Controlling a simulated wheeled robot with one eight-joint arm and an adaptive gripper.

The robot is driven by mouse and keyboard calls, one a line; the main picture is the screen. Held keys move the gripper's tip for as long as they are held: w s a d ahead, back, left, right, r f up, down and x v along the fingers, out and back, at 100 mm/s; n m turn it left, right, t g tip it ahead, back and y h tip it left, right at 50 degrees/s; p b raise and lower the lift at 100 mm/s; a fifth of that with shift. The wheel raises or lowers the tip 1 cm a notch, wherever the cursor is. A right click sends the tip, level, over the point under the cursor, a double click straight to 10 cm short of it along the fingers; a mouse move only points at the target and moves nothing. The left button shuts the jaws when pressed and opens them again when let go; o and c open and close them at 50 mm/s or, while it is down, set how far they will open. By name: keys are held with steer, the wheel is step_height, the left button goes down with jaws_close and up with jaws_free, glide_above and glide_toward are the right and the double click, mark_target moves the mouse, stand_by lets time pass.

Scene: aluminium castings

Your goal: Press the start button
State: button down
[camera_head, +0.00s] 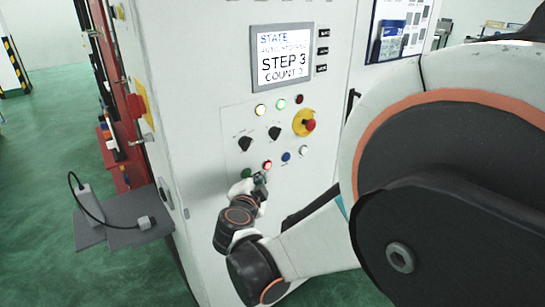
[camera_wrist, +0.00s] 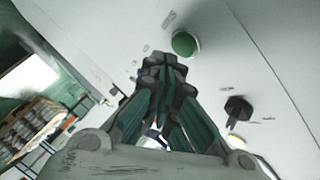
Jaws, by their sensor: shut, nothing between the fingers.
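A green button (camera_head: 246,172) sits at the lower left of the button group on the white cabinet front. In the wrist view the green button (camera_wrist: 184,44) is large and round with a pale ring, just beyond my fingertips. My gripper (camera_head: 260,181) is in front of the panel, just right of and below the green button. In the wrist view my gripper (camera_wrist: 163,65) is shut and empty, its tips close to the button. I cannot tell whether they touch the panel. Button labels are too small to read.
A screen (camera_head: 282,56) reads STEP 3. The panel also has black knobs (camera_head: 245,143), a red button (camera_head: 267,165), a blue button (camera_head: 286,156) and a red and yellow emergency stop (camera_head: 305,123). A grey shelf (camera_head: 125,217) juts out at the left.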

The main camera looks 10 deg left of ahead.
steer(key=shift+w+a, duration=0.1)
steer(key=shift+w+a, duration=0.2)
